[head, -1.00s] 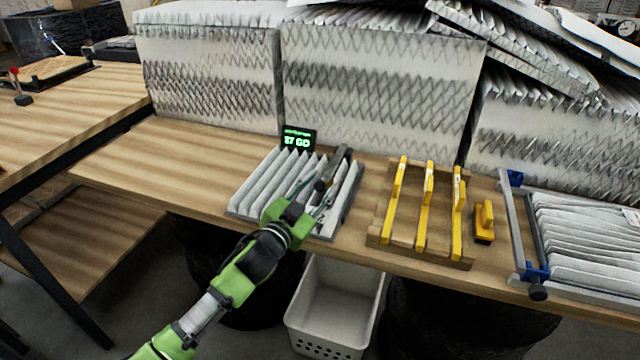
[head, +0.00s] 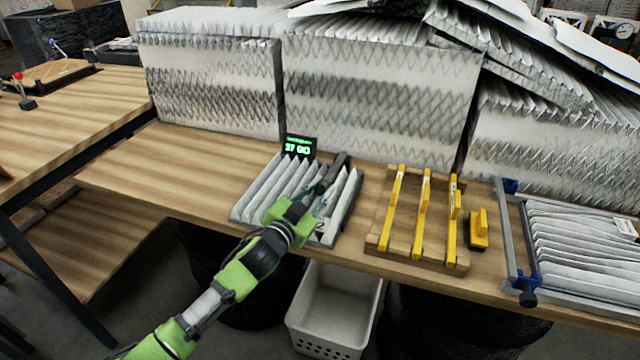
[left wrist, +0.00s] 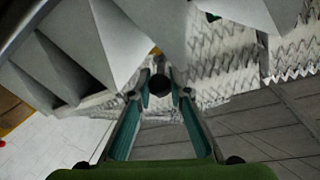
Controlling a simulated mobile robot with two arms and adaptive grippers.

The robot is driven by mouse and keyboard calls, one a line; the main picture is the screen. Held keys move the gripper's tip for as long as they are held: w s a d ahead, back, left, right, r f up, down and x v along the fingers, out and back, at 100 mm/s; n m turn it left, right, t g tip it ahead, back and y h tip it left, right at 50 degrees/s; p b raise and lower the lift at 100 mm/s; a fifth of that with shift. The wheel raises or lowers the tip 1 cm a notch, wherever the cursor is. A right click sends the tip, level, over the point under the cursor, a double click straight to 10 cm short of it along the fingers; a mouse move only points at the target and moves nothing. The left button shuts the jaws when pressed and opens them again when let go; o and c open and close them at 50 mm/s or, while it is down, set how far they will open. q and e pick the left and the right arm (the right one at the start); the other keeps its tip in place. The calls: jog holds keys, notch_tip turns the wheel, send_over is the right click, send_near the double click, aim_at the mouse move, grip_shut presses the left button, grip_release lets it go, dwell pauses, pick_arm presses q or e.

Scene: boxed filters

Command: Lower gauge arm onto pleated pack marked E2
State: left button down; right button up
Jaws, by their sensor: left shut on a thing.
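A grey-white pleated pack (head: 272,190) lies on the bench in a shallow dark frame. No E2 mark is readable on it. A dark gauge arm (head: 338,166) lies low over the right part of the pleats; I cannot tell whether it touches them. My left gripper (head: 316,201) is over the pack's front right part, shut on a small dark knob, apparently the gauge arm's. In the left wrist view the fingers (left wrist: 158,88) close around this dark round knob (left wrist: 159,82), with pleats beside it. A small display (head: 299,147) with green text, seemingly ending in GO, stands behind the pack.
A wooden rack with yellow tools (head: 424,215) and a yellow block (head: 478,230) lie to the right. Farther right is another pleated pack (head: 580,245) by a blue-ended clamp bar (head: 507,225). Large filters (head: 380,95) stand behind. A white basket (head: 335,305) is below. Bench left is clear.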

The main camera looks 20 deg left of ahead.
pick_arm(q)
jog(key=r+p, duration=0.2)
jog(key=r, duration=0.1)
jog(key=w+r+p, duration=0.1)
jog(key=r+p, duration=0.1)
jog(key=p, duration=0.1)
jog(key=shift+w+r, duration=0.2)
jog(key=shift+r, duration=0.2)
jog(key=shift+w+r+p, duration=0.2)
jog(key=shift+p, duration=0.1)
jog(key=c, duration=1.8)
grip_release()
jog(key=shift+c, duration=0.2)
jog(key=shift+f, duration=0.1)
jog(key=shift+s+f, duration=0.1)
jog(key=v, duration=1.2)
jog(key=shift+r, duration=0.3)
